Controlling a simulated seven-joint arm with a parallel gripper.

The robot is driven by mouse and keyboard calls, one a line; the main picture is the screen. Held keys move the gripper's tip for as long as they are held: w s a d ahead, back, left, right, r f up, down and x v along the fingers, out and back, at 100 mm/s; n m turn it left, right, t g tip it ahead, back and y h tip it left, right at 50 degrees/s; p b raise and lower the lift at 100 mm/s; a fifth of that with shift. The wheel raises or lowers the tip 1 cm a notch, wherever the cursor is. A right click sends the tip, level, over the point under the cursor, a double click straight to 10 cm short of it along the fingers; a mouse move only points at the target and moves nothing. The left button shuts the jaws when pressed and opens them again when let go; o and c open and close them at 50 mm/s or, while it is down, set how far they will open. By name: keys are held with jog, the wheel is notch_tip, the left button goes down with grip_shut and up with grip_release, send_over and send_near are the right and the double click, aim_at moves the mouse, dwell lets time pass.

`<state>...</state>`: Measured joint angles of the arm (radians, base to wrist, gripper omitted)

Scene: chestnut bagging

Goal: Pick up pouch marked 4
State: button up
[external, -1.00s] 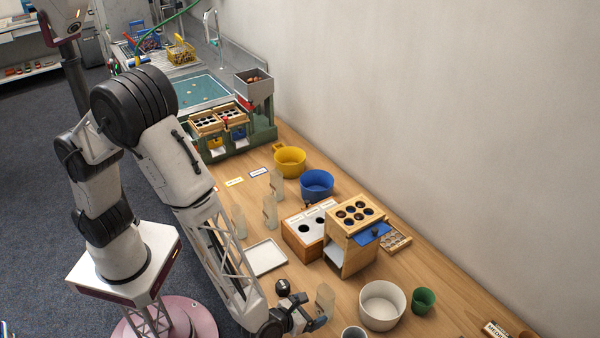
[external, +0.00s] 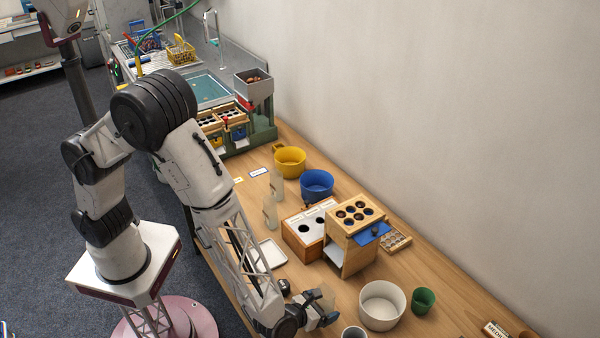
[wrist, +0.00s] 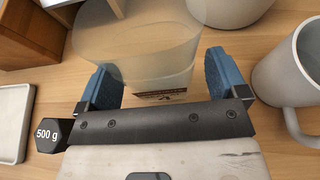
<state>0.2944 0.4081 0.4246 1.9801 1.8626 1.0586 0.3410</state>
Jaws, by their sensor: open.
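A clear pouch (wrist: 160,85) with a small printed label stands between the two blue finger pads of my gripper (wrist: 159,74) in the wrist view. My gripper is open, with one pad on each side of the pouch. I cannot tell whether either pad touches it. I cannot read a number 4 on its label. In the external view the pouch (external: 324,295) stands at the front of the table, partly hidden by my gripper (external: 322,308). Two similar pouches (external: 270,212) (external: 277,186) stand farther back, beside the arm.
A black 500 g weight (wrist: 48,135) and a white tray (wrist: 12,122) lie left of my gripper. A grey mug (wrist: 292,82) stands close on the right. A white pot (external: 382,306) and green cup (external: 423,300) are to the right. The wooden holed box (external: 347,257) is behind.

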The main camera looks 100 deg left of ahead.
aim_at(326, 291)
jog(key=shift+w+a+f, duration=0.15)
jog(key=shift+w+a, duration=0.2)
jog(key=shift+c, duration=0.4)
jog(key=c, duration=0.9)
jog(key=shift+r, duration=5)
